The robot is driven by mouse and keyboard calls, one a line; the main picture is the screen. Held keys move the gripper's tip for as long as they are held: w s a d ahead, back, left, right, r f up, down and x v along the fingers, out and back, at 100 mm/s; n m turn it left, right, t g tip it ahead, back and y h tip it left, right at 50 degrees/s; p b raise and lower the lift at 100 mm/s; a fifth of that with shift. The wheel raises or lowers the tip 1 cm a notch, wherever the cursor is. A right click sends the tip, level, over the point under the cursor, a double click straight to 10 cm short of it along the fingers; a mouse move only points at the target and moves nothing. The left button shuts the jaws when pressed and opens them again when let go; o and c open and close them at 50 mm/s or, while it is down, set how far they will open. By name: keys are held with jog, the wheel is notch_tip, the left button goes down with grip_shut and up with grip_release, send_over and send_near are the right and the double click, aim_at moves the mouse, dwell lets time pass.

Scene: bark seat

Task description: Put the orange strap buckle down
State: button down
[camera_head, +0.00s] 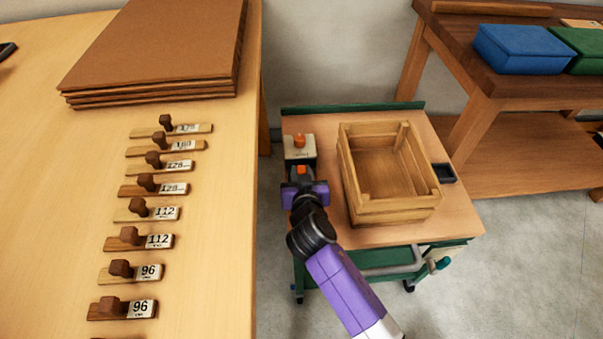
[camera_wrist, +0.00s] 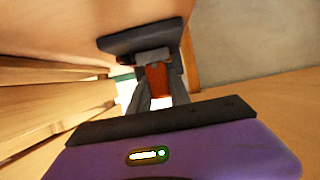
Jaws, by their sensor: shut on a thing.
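My gripper (camera_head: 301,172) is over the left edge of the small cart, left of the wooden crate (camera_head: 352,190). In the wrist view its grey fingers (camera_wrist: 157,92) are closed around an orange piece, the orange strap buckle (camera_wrist: 157,78). Its orange also shows at the gripper's tip in the head view (camera_head: 302,170). A dark flat piece with a grey block lies just beyond the fingers in the wrist view; I cannot tell whether the buckle touches it. The buckle's lower part is hidden.
A pale box with an orange top (camera_head: 299,148) stands just behind my gripper on the cart top (camera_head: 376,236). A small dark tray (camera_head: 444,173) is right of the empty crate. The long table (camera_head: 215,220) with labelled wooden pieces is at left; a bench (camera_head: 480,88) is at right.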

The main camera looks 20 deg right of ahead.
jog(key=c, duration=1.2)
grip_release()
jog(key=shift+r, duration=0.2)
jog(key=p+v, duration=0.1)
jog(key=v, duration=1.1)
jog(key=shift+f, duration=0.15)
